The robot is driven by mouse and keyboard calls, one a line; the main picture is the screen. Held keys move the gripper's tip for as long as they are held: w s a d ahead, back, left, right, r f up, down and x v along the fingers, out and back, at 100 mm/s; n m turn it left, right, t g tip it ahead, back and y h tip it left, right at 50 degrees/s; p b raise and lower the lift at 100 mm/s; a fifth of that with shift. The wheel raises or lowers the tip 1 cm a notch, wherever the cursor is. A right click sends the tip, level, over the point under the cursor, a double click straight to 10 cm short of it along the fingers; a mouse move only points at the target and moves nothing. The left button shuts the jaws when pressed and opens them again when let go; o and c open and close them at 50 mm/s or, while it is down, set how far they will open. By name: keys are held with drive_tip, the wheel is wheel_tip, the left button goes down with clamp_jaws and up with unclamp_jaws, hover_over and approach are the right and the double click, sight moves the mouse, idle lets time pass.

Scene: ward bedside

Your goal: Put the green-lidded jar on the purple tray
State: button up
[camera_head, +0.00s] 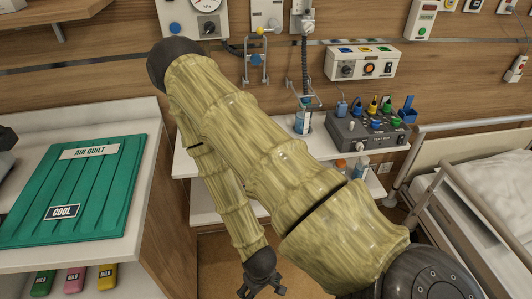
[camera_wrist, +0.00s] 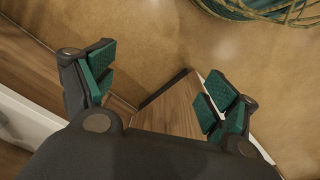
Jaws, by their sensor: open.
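My gripper (camera_head: 262,288) hangs low in front of the shelf unit in the head view, at the bottom edge of the picture. In the wrist view my gripper (camera_wrist: 155,95) is open, its two green-padded fingers wide apart with nothing between them. It points down at the brown floor and a wooden panel edge. I see no green-lidded jar and no purple tray in either view. My arm covers the middle of the head view and hides part of the shelves.
A white counter with a green quilt panel (camera_head: 75,190) stands at left. A grey test box (camera_head: 368,132) and a blue-labelled bottle (camera_head: 302,120) stand on the white shelf. A bed (camera_head: 490,170) with rails is at right.

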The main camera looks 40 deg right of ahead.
drive_tip(key=shift+g, duration=0.3)
drive_tip(key=s, duration=0.1)
drive_tip(key=s+a+f, duration=0.1)
drive_tip(key=s, duration=0.2)
drive_tip(key=shift+s+a+f, duration=0.3)
drive_tip(key=shift+s+f, duration=0.05)
idle(0.5)
